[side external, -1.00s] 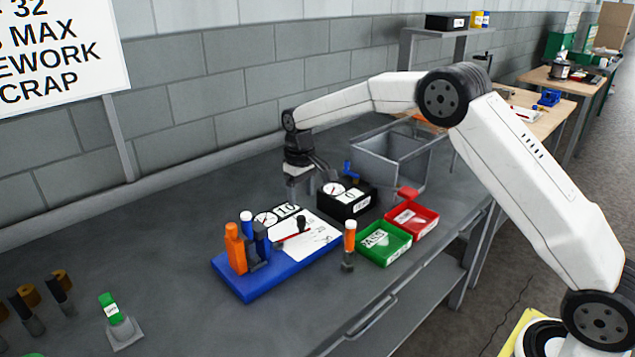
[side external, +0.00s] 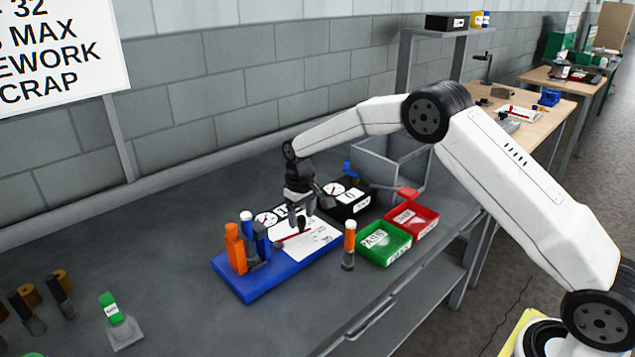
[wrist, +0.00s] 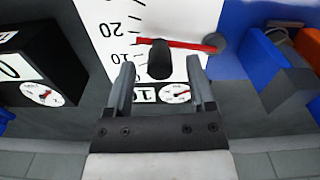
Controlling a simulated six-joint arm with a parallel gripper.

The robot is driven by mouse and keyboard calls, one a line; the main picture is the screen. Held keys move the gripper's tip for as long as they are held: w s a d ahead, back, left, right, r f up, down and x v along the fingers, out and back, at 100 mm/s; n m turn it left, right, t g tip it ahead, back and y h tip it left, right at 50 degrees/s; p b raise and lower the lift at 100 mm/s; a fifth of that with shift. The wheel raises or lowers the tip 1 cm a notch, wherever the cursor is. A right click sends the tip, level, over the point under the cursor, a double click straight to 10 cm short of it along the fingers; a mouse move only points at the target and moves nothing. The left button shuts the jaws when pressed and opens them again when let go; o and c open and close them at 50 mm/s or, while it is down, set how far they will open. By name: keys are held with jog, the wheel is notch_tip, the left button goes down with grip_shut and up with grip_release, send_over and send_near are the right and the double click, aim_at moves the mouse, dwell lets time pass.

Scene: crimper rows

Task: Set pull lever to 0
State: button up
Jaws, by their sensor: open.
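The pull lever is a red bar (wrist: 195,46) with a black knob (wrist: 160,60), lying across a white scale plate (wrist: 175,15) on a blue base (side external: 262,291). In the wrist view the bar sits between the printed 20 and 10 marks.
A dial and a number display (wrist: 148,93) sit by the scale. A black box with a dial (side external: 352,201) stands to the right. Orange and blue blocks (side external: 236,248) stand on the base's left.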

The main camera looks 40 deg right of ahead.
jog(key=shift+f, duration=0.6)
grip_shut()
dwell(1.1)
